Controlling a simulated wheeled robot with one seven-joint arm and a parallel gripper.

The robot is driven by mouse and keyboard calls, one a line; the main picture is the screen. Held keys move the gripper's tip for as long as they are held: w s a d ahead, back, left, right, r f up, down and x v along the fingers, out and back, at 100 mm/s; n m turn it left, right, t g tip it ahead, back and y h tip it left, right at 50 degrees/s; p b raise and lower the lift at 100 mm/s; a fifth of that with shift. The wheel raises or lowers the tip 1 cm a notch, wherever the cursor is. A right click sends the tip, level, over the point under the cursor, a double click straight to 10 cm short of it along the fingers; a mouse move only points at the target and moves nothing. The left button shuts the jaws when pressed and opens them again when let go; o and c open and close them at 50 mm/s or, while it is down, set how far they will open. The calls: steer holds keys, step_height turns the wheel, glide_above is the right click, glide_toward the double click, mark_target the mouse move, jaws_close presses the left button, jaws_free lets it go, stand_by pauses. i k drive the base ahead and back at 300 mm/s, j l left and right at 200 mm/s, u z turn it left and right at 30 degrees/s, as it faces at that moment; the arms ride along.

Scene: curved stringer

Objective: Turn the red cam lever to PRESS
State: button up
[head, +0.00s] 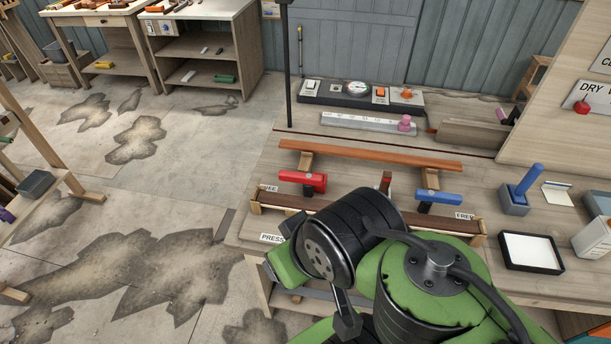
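The red cam lever (302,180) sits at the left end of a long wooden fixture on the bench. It lies roughly level, its arm reaching left towards a partly covered label ending in "EE" (269,188). The PRESS label (272,238) is lower, at the bench's front left edge. A blue lever (439,197) sits at the fixture's right end, near a FREE label (465,216). My green and black arm fills the bottom middle, in front of the fixture. I cannot make out my gripper's fingers; no contact with the red lever shows.
An orange-brown strip (370,156) spans above the levers. Behind it lie a metal ruler bar (360,123) and a dark instrument panel (350,97). A blue-handled tool (520,190) and a white-filled tray (530,252) stand right. The floor left of the bench is open.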

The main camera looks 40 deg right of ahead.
mark_target(308, 178)
steer(key=z, duration=1.05)
steer(key=k+j, duration=0.1)
steer(key=j, duration=0.15)
steer(key=k+j, duration=0.1)
steer(key=j, duration=0.15)
steer(key=i+j+z, duration=0.15)
steer(key=j, duration=2.3)
steer(key=i+j+z, duration=0.1)
steer(key=i+j, duration=0.75)
steer(key=i+l, duration=0.3)
steer(key=i, duration=0.15)
steer(key=i+l, duration=0.35)
steer(key=i+z, duration=0.05)
